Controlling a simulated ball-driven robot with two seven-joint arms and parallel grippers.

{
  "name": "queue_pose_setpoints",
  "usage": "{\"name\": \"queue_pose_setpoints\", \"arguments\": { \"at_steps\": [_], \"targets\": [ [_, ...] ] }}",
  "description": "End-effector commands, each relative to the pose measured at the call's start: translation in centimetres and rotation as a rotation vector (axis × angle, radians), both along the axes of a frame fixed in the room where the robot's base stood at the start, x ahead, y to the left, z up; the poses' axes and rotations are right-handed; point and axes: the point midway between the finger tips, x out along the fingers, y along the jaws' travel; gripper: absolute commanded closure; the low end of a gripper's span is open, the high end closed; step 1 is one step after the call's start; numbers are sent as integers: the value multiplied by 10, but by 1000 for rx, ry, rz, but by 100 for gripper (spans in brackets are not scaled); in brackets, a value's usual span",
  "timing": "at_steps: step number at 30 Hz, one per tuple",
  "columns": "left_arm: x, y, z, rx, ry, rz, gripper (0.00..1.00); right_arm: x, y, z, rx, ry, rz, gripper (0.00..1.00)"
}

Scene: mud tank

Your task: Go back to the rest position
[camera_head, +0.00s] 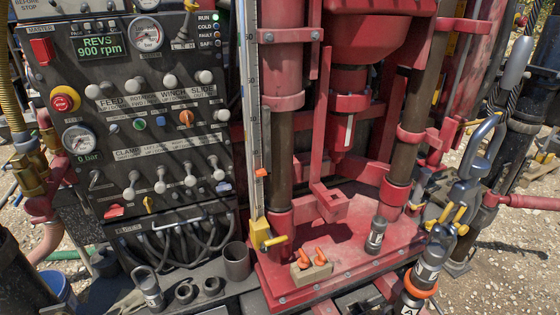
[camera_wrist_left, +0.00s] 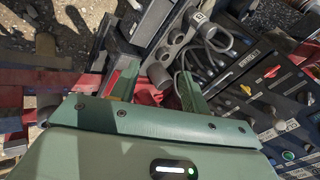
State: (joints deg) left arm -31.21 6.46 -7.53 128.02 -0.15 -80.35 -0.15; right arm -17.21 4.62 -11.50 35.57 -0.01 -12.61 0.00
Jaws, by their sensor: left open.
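My left gripper (camera_wrist_left: 147,58) shows only in the left wrist view. Its two green fingers stand wide apart, and I see nothing held between them. Beyond the fingers are a grey cup (camera_wrist_left: 160,75), red metal parts and the control panel (camera_wrist_left: 275,85) on the right. None of these is clearly touched by the fingers. Neither gripper shows in the head view, and my right gripper is in neither view.
In the head view the control panel (camera_head: 110,170) with levers and gauges fills the left. The red rig (camera_head: 345,235) stands in the middle. A grey cup (camera_head: 237,262), a wooden block (camera_head: 312,272) with orange pieces and a hook (camera_head: 480,150) at right are near. Gravel lies beyond.

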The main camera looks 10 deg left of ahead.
Motion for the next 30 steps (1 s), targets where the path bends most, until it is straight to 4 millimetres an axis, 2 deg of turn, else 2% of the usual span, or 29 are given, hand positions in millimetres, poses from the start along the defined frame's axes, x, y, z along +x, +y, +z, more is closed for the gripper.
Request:
{"name": "queue_pose_setpoints", "arguments": {
  "at_steps": [1, 5, 8, 9, 11, 12, 15, 18, 21, 24, 27, 30],
  "targets": [
    [-1, -3, -33, -18, 22, -3, 54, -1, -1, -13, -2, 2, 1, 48],
    [-7, -14, -113, -83, 77, -3, 54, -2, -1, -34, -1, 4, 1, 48],
    [-22, -23, -191, -146, 133, 7, 54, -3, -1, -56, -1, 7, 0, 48],
    [-32, -27, -226, -175, 158, 16, 54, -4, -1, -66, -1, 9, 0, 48],
    [-51, -31, -279, -217, 201, 34, 54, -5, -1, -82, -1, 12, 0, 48],
    [-66, -33, -313, -246, 227, 50, 54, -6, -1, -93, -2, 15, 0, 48],
    [-111, -37, -392, -310, 295, 101, 54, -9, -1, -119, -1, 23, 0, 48],
    [-161, -37, -452, -362, 351, 164, 54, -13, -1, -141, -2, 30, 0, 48],
    [-204, -34, -491, -393, 394, 222, 54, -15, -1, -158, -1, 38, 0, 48],
    [-233, -31, -509, -409, 417, 263, 54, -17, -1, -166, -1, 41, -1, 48],
    [-246, -29, -515, -417, 426, 283, 54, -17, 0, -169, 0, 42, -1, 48],
    [-249, -28, -515, -419, 427, 288, 54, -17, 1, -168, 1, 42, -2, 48]
  ]
}}
